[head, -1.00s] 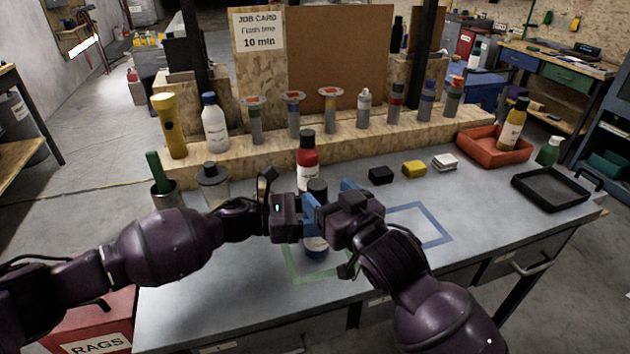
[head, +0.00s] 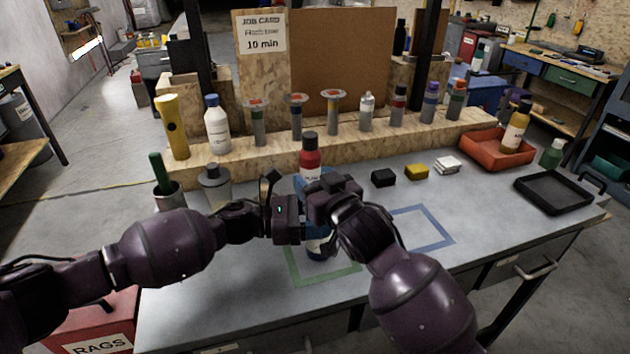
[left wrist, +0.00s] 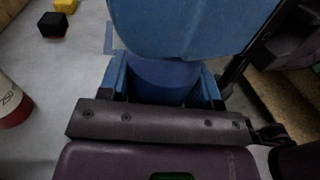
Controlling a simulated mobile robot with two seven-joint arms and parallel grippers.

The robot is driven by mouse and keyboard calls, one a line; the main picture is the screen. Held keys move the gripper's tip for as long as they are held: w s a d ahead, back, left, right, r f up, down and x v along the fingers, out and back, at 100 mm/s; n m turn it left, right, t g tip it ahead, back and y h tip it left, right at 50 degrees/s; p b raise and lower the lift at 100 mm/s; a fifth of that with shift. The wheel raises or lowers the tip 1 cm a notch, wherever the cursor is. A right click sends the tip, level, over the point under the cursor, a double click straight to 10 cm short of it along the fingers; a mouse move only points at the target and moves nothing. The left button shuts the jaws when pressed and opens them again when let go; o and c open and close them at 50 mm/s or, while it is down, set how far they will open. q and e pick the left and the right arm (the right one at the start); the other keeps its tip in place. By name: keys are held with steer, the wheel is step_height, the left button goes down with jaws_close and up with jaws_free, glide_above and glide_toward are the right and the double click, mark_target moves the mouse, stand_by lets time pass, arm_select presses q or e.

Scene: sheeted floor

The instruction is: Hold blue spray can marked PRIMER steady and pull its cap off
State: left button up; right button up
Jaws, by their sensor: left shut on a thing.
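The blue spray can (head: 319,246) stands upright by the green outline on the bench; its label is not readable. My left gripper (head: 306,218) is shut around its body from the left. In the left wrist view, part of the blue can (left wrist: 165,80) shows between the jaws. My right gripper (head: 320,187) is at the top of the can and hides the cap. A large blue fingertip of it (left wrist: 195,25) fills the top of the left wrist view. Whether its fingers are closed on the cap is hidden.
Black (head: 383,177) and yellow (head: 416,171) blocks lie to the right. A blue outline (head: 440,240) marks clear bench at right. A black tray (head: 552,192) lies at far right.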

steer(key=c, duration=0.7)
steer(key=shift+r, duration=0.55)
steer(key=shift+r, duration=0.35)
steer(key=shift+r, duration=0.25)
stand_by(0.3)
steer(key=shift+r, duration=2)
arm_select(q)
steer(key=o, duration=1.4)
steer(key=shift+a, duration=0.1)
